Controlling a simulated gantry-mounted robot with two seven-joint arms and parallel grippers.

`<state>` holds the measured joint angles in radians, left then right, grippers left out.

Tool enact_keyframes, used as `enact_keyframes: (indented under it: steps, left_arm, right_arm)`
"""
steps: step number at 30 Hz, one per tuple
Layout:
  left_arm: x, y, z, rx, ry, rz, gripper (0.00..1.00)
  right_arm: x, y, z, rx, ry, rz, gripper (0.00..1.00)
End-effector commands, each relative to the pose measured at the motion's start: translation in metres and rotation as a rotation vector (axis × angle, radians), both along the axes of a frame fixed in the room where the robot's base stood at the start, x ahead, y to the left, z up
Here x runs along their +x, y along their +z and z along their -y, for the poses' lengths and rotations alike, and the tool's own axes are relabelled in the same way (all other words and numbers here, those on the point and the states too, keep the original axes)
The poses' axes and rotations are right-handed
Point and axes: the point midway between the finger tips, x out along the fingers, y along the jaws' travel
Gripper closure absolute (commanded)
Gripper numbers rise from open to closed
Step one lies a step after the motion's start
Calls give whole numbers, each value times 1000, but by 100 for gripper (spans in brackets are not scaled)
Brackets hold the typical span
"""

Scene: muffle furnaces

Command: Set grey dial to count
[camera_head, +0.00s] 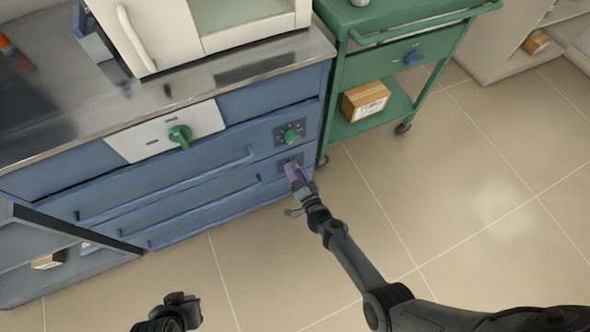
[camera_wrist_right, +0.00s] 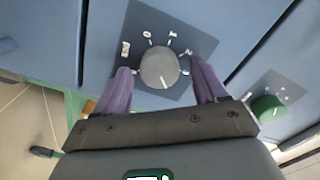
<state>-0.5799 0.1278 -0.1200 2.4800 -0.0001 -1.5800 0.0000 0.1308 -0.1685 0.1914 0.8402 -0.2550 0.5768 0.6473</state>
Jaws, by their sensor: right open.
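The grey dial (camera_wrist_right: 160,68) shows in the right wrist view on a dark square plate (camera_wrist_right: 188,38) with white marks around it, among them "0" and "1". In the head view, the dial is hidden behind my right gripper (camera_head: 296,172), and part of its plate shows on the lower right of the blue cabinet. My right gripper, with purple fingers (camera_wrist_right: 159,88), is open with one finger on each side of the dial. I cannot tell whether the fingers touch it. A part of my left arm (camera_head: 170,310) shows at the bottom of the head view; its fingers are not clear.
A green dial (camera_head: 291,136) sits just above on the same cabinet (camera_head: 215,160). A larger green knob (camera_head: 180,135) is on a white panel to the left. A green cart (camera_head: 385,75) with a box stands right of the cabinet. The floor in front is clear.

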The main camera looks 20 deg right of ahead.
Motion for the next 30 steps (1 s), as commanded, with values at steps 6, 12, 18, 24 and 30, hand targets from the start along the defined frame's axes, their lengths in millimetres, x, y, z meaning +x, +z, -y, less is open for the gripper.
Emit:
enact_keyframes:
  steps: [6,12,18,24,30]
  left_arm:
    - [0,21,0,0,0,0,100]
    - [0,37,1,-4,3,0,100]
    - [0,45,3,-12,8,0,100]
    - [0,47,3,-14,9,0,100]
    - [0,47,3,-11,8,0,100]
  right_arm:
    - [-34,3,2,-1,-1,-4,29]
    - [-68,3,4,0,0,-4,29]
    - [-92,2,5,0,0,-2,29]
    - [-100,1,5,0,1,-1,29]
    - [-101,0,5,0,1,-1,29]
